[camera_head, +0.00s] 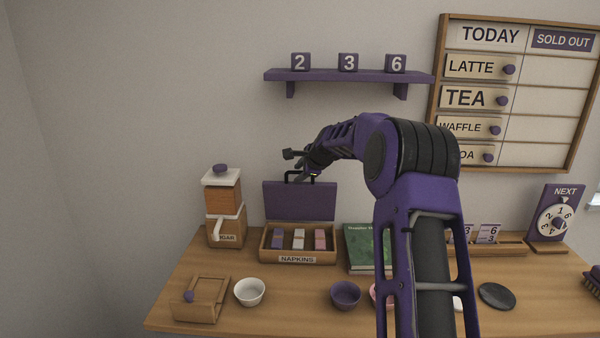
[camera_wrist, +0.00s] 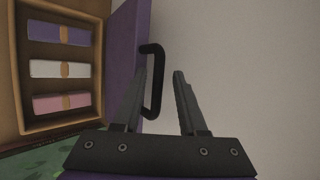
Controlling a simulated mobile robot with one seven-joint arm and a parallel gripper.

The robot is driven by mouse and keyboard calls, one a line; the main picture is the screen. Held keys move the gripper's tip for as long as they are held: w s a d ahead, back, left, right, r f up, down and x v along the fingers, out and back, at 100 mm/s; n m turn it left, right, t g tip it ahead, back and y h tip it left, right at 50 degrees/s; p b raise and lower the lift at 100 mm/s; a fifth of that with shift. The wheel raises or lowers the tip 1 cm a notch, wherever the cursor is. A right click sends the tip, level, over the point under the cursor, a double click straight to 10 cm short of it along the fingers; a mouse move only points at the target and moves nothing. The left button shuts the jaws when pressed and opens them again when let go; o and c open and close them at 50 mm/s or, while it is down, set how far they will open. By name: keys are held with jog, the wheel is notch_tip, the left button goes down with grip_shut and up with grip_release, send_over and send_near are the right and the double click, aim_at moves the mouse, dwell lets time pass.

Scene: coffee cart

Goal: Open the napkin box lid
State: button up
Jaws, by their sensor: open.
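The napkin box (camera_head: 298,257) stands at the back of the counter, labelled NAPKINS. Its purple lid (camera_head: 300,202) stands upright at the back of the box, with a black handle (camera_head: 299,173) at its top edge. Purple, white and pink napkin rolls lie in the open box. My gripper (camera_head: 294,166) is at the lid's handle. In the wrist view my gripper (camera_wrist: 158,85) is open, with the handle (camera_wrist: 154,85) beside or between its fingers. The lid (camera_wrist: 126,60) and the box's wooden rim (camera_wrist: 62,126) show at left. Whether the fingers touch the handle is unclear.
A wooden jar box (camera_head: 225,210) stands left of the napkin box, and a green book (camera_head: 362,248) lies right. A white bowl (camera_head: 249,291), a purple bowl (camera_head: 345,294) and a wooden holder (camera_head: 200,298) are in front. A purple shelf (camera_head: 348,76) hangs above.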

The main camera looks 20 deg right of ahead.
jog(key=shift+s, duration=0.1)
jog(key=b+v, duration=0.1)
jog(key=v, duration=1.6)
jog(key=shift+r, duration=0.15)
